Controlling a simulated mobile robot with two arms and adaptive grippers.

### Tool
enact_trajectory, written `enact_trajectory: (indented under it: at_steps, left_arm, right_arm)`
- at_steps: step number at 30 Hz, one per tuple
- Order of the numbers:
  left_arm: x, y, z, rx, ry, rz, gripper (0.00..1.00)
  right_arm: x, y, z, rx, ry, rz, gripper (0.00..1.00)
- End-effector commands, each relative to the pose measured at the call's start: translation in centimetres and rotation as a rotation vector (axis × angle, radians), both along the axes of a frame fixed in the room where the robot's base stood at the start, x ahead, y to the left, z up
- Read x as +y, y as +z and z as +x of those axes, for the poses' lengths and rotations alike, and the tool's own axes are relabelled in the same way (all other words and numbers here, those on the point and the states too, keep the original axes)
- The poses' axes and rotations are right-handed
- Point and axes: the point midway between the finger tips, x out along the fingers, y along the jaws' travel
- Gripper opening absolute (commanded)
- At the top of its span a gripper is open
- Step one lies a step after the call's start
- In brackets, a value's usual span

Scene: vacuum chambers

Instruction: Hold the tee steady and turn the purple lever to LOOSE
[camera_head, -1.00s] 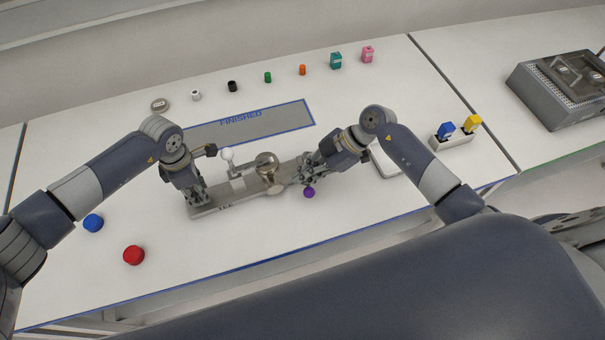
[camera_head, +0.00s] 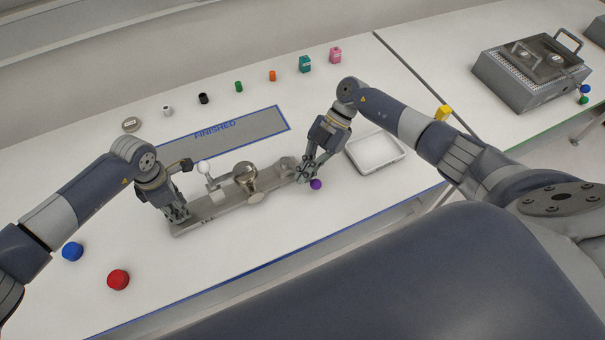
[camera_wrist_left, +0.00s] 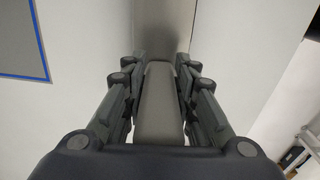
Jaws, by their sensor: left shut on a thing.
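The tee (camera_head: 222,205) is a long grey metal piece lying on the bench, with a round metal part (camera_head: 246,176) at its middle and a white-knobbed lever (camera_head: 204,167) beside that. My left gripper (camera_head: 178,215) is shut on the tee's left end. In the left wrist view the grey bar (camera_wrist_left: 160,105) runs between the fingers (camera_wrist_left: 158,95). The purple lever's knob (camera_head: 316,184) shows just right of the tee's right end. My right gripper (camera_head: 306,176) is at this lever, its fingers touching or very near the knob. The lever's shaft and any LOOSE mark are hidden or too small to read.
A grey FINISHED strip (camera_head: 235,137) lies behind the tee. A white tray (camera_head: 403,152) is right of my right gripper. Red (camera_head: 118,280) and blue (camera_head: 72,251) caps lie front left. Several small coloured parts line the back. The front middle bench is clear.

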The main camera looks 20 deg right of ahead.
Motion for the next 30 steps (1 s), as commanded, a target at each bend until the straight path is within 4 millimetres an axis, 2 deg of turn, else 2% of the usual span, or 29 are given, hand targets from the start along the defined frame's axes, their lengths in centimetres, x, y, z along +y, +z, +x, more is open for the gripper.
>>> enact_trajectory:
  at_steps: [1, 3, 23, 30]
  left_arm:
    - [0.9, -0.7, -0.5, 0.014, 0.007, 0.019, 0.00]
    - [0.9, -0.7, -0.5, 0.014, 0.007, 0.019, 0.00]
    - [0.9, -0.7, -0.5, 0.014, 0.007, 0.020, 0.00]
    - [0.9, -0.7, -0.5, 0.014, 0.007, 0.020, 0.00]
  right_arm:
    - [-0.9, -0.5, 0.0, 0.003, -0.009, -0.020, 0.00]
    - [-1.1, -0.5, 0.1, 0.002, -0.010, -0.021, 0.00]
    - [-1.2, -0.6, 0.1, 0.004, -0.012, -0.019, 0.00]
    - [-2.0, -0.6, -0.4, 0.005, -0.011, -0.020, 0.00]
